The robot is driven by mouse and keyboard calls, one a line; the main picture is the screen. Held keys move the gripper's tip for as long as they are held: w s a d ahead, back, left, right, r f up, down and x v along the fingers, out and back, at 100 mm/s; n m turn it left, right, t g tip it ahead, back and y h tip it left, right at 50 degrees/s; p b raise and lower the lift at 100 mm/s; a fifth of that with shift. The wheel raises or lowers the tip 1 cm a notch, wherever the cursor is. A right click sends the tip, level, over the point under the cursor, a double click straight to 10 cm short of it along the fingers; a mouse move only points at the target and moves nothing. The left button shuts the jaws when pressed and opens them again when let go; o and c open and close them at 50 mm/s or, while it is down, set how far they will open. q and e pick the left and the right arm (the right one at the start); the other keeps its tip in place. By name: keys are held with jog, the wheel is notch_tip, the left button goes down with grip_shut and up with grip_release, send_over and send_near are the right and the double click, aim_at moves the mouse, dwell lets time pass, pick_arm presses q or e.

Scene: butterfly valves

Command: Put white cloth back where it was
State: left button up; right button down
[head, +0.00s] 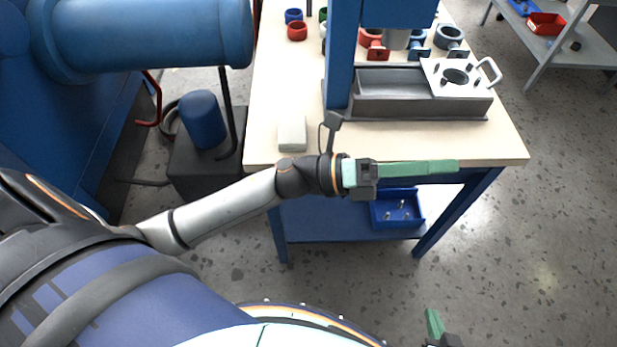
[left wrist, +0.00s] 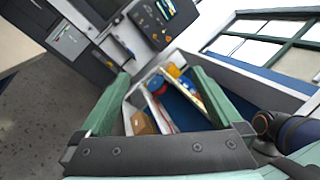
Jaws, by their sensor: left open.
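A small off-white block-like thing, which looks like the folded white cloth (head: 292,134), lies on the workbench (head: 262,100) near its front left edge in the head view. My left gripper (head: 440,167) reaches across the bench's front edge, to the right of the cloth and apart from it. Its green fingers are spread with nothing between them in the left wrist view (left wrist: 160,78). The cloth does not show there. My right gripper (head: 434,325) shows only in part at the bottom edge of the head view, and its opening cannot be told.
A grey metal tray (head: 390,108) with a white flanged plate (head: 455,77) stands on the bench. Red and blue valve parts stand behind it. A blue post (head: 341,60) rises beside the tray. A blue bin (head: 397,210) sits on the lower shelf.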

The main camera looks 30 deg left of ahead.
pick_arm(q)
jog(key=w+a+f+n+t+y, duration=0.1)
jog(key=a+f+n+t+y, duration=0.1)
jog(key=a+f+n+y, duration=0.5)
jog(key=w+f+n+t+y, duration=0.1)
jog(key=f+n+t+y, duration=0.2)
jog(key=n, duration=0.7)
jog(key=w+a+f+n+t+y, duration=0.15)
jog(key=a+f+n+y, duration=0.25)
jog(key=f+n, duration=0.4)
jog(key=s+a+f+n+g+y, duration=0.2)
jog(key=s+f+n+g, duration=0.3)
jog(key=s+f+n, duration=0.6)
notch_tip(320, 180, down, 3)
jog(key=shift+s+a+r+g+y, duration=0.1)
jog(key=shift+s+a+g+y, duration=0.3)
jog(key=shift+s+a, duration=0.45)
jog(key=shift+s+d, duration=0.2)
jog(key=shift+d, duration=0.05)
notch_tip(320, 180, up, 8)
jog(key=a+p, duration=0.1)
jog(key=p, duration=0.8)
jog(key=shift+s+a+f+y, duration=0.2)
jog(key=shift+s+a+y, duration=0.15)
jog(key=shift+s, duration=0.1)
